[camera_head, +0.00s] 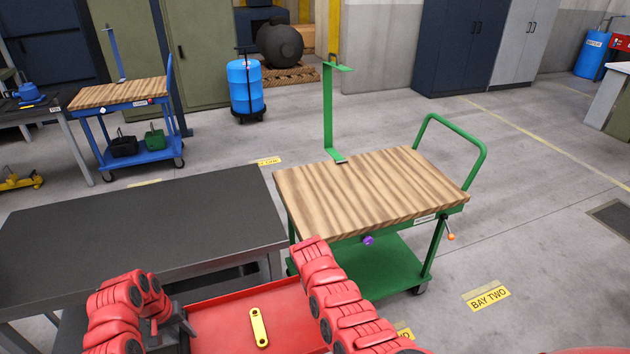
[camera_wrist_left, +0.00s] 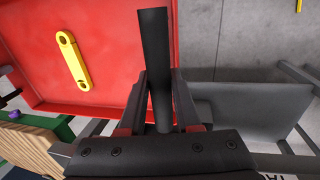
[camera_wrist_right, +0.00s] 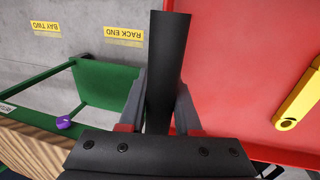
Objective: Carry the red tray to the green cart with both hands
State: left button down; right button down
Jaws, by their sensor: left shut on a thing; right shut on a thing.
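The red tray (camera_head: 235,305) is at the bottom of the head view, with a yellow link-shaped piece (camera_head: 258,328) lying in it. The tray also fills the upper left of the left wrist view (camera_wrist_left: 110,30) and the right of the right wrist view (camera_wrist_right: 235,60). My left gripper (camera_wrist_left: 158,108) is shut on a dark bar at one side of the tray. My right gripper (camera_wrist_right: 162,105) is shut on a similar bar at the opposite side; in the head view my right arm hides it. The green cart (camera_head: 440,215), with a striped wooden top, stands just beyond the tray, its top bare.
A dark table (camera_head: 140,235) stands left of the cart. A green post (camera_head: 328,110) rises at the cart's far edge and a push handle (camera_head: 465,140) at its right. A blue cart (camera_head: 140,155) and a blue drum (camera_head: 245,85) stand farther back. Floor right of the cart is clear.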

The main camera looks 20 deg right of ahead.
aim_at(361, 188)
jog(key=l, duration=1.7)
